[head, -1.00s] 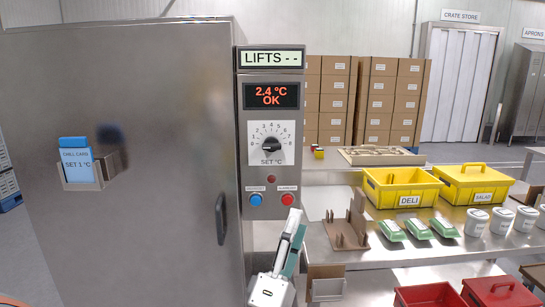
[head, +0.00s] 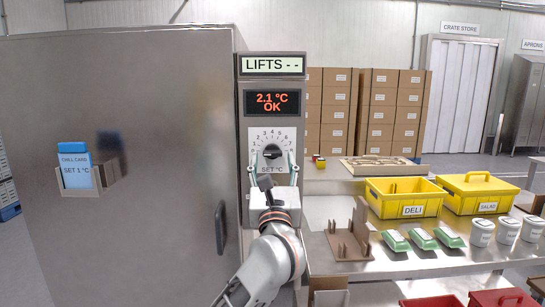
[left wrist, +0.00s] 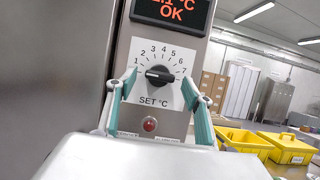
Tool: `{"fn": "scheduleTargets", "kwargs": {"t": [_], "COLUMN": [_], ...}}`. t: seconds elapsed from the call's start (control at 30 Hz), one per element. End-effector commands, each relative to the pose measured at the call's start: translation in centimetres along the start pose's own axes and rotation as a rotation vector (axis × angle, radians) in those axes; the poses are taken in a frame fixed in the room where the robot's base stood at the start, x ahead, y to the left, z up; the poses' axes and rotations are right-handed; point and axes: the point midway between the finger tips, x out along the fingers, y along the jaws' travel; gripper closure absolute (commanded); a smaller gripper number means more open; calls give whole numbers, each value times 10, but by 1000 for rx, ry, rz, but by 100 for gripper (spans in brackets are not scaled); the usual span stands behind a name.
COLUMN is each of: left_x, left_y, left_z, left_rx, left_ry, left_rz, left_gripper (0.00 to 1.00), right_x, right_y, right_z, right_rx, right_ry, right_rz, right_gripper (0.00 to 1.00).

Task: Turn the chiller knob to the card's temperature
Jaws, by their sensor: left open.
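The black chiller knob (head: 272,152) sits in a white dial numbered in °C on the grey control panel (head: 246,205). In the left wrist view the knob (left wrist: 159,75) has its bar nearly level, with a pale mark on its left half; the exact setting is unclear. The blue chill card (head: 74,168) on the chiller door reads SET 1 °C. The display (head: 271,102) reads 2.1 °C OK. My left gripper (head: 272,166) is open in front of the dial, its fingers on either side of the knob, seemingly not touching it. My right gripper is out of view.
The chiller door handle (head: 221,228) is left of my arm. A lamp (left wrist: 149,124) sits below the dial. A steel table (head: 380,256) at right carries yellow crates, green packs and white tubs. Stacked cartons (head: 390,110) stand behind.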

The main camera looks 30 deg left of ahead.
Motion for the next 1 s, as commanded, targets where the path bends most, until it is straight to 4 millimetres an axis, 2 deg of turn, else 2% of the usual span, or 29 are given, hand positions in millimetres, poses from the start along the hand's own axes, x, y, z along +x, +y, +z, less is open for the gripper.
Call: {"fn": "scheduleTargets", "kwargs": {"t": [0.03, 0.2, 0.5, 0.53, 0.67, 0.87, 1.0], "left_x": [7, 20, 23, 23, 22, 23, 24], "left_y": [0, 0, 0, 0, 0, 0, 1], "left_z": [1, 0, 0, 0, 0, 1, 5], "left_rx": [2, 3, 2, 2, 2, 10, 64], "left_ry": [-3, -1, -1, -1, -1, -1, -3], "left_rz": [1, 0, 0, 0, 0, -2, -25], "left_gripper": [49, 49, 49, 54, 87, 87, 87], "right_x": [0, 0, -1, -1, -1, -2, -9], "right_y": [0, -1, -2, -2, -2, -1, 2], "right_z": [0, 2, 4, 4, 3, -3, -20], "right_rx": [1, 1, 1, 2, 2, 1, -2], "right_ry": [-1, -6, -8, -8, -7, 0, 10], "right_rz": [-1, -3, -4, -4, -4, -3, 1], "right_gripper": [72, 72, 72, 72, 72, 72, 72]}}
